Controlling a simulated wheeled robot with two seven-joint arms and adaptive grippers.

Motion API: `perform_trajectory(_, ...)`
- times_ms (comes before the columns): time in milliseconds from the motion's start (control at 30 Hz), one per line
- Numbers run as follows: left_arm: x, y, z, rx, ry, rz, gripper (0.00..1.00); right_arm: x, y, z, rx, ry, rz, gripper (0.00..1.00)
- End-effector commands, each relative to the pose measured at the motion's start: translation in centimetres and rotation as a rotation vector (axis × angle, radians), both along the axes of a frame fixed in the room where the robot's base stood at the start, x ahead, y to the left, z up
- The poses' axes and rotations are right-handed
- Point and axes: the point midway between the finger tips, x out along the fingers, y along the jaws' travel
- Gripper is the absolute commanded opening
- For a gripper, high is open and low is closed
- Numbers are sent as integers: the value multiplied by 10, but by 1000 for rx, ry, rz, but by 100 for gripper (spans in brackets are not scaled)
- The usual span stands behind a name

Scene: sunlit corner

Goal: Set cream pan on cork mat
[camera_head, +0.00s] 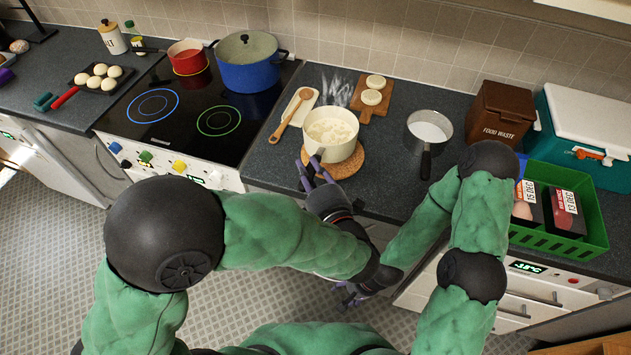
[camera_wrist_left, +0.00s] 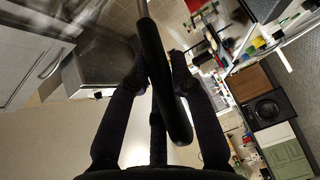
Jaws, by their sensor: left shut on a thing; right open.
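The cream pan (camera_head: 332,132) has pale contents and stands upright over the round cork mat (camera_head: 344,168) on the dark counter. The mat shows from under its front and right side. I cannot tell whether the pan's base touches it. My left gripper (camera_head: 314,173) is in front of the pan, shut on its handle. The left wrist view shows the dark handle (camera_wrist_left: 166,85) between the fingers of this gripper (camera_wrist_left: 160,75). My right gripper (camera_head: 352,295) is open and empty, low in front of the counter.
A wooden spoon (camera_head: 290,115) on a white rest is left of the pan. A wooden board (camera_head: 372,102) with pale rounds is behind. A steel saucepan (camera_head: 429,128) is at right, its handle pointing forward. A blue pot (camera_head: 248,68) stands on the hob; a green crate (camera_head: 590,205) is far right.

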Motion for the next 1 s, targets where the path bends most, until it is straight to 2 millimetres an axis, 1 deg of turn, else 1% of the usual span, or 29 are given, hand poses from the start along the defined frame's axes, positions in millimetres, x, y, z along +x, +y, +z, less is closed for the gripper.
perform_trajectory(33,7,-3,-9,-4,-6,2,0,0,0,-8,0,0,0,61)
perform_trajectory(100,13,-6,-17,-4,-6,2,0,0,0,-11,0,0,0,61)
perform_trajectory(200,20,-8,-23,-5,-9,2,0,0,0,-15,0,0,0,61)
perform_trajectory(467,27,-12,-33,-5,-9,2,0,0,0,-19,0,0,0,61)
perform_trajectory(533,31,-14,-40,-5,-9,2,0,0,0,-24,0,0,0,61)
perform_trajectory(633,30,-13,-55,-4,-7,1,0,0,0,-34,0,0,0,61)
perform_trajectory(733,30,-13,-65,-3,-8,1,0,0,0,-41,0,0,0,61)
perform_trajectory(800,30,-13,-67,-4,-8,1,0,0,0,-42,0,0,0,61)
perform_trajectory(1000,30,-13,-65,-5,-9,1,0,0,0,-40,0,0,0,61)
